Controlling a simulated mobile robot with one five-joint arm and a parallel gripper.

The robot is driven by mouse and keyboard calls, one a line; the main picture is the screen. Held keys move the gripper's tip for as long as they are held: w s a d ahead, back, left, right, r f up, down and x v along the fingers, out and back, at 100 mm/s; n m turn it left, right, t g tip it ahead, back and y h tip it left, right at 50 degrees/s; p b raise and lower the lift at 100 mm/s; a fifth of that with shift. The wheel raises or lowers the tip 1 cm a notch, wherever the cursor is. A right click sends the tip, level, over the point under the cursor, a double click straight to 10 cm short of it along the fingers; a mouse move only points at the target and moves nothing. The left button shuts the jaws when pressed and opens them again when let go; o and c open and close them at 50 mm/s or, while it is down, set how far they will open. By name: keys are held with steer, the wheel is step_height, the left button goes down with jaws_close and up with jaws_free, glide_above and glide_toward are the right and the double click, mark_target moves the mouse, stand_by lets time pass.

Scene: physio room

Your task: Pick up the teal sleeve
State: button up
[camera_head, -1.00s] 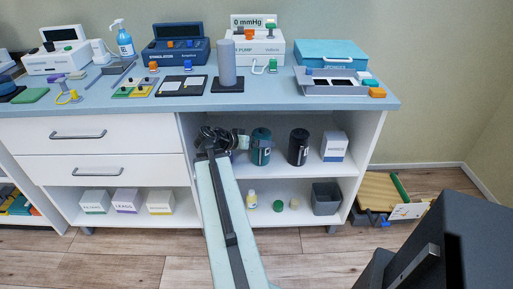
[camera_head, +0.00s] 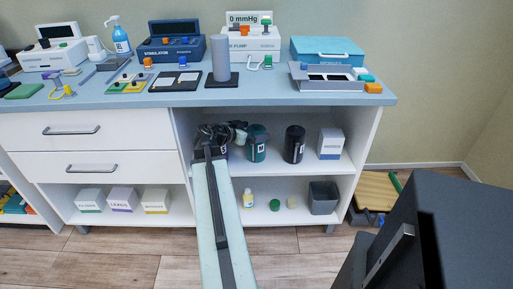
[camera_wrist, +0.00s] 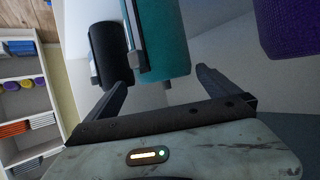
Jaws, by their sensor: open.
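The teal sleeve (camera_head: 258,150) is an upright teal cylinder with a pale label on the upper open shelf of the cabinet. My gripper (camera_head: 238,130) is at its left in the head view, at about the height of its top. In the wrist view the teal sleeve (camera_wrist: 170,40) stands just beyond the gap between the fingertips of my open gripper (camera_wrist: 165,78). Nothing is held. I cannot tell whether a fingertip touches it.
A black cylinder (camera_head: 294,146) stands close to the right of the sleeve, with a white box (camera_head: 330,146) beyond it. A purple cylinder (camera_wrist: 288,25) is on the other side in the wrist view. The countertop (camera_head: 215,98) overhangs the shelf.

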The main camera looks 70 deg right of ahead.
mark_target(261, 131)
steer(key=b+x, duration=0.1)
steer(key=x, duration=0.1)
steer(key=b+x, duration=0.1)
steer(key=x, duration=0.1)
steer(key=shift+s+f, duration=0.15)
steer(key=shift+f, duration=0.35)
steer(key=shift+s+d, duration=0.1)
steer(key=shift+d, duration=0.15)
steer(key=shift+r, duration=0.1)
steer(key=shift+c, duration=0.3)
steer(key=shift+a, duration=0.1)
steer(key=c, duration=2.1)
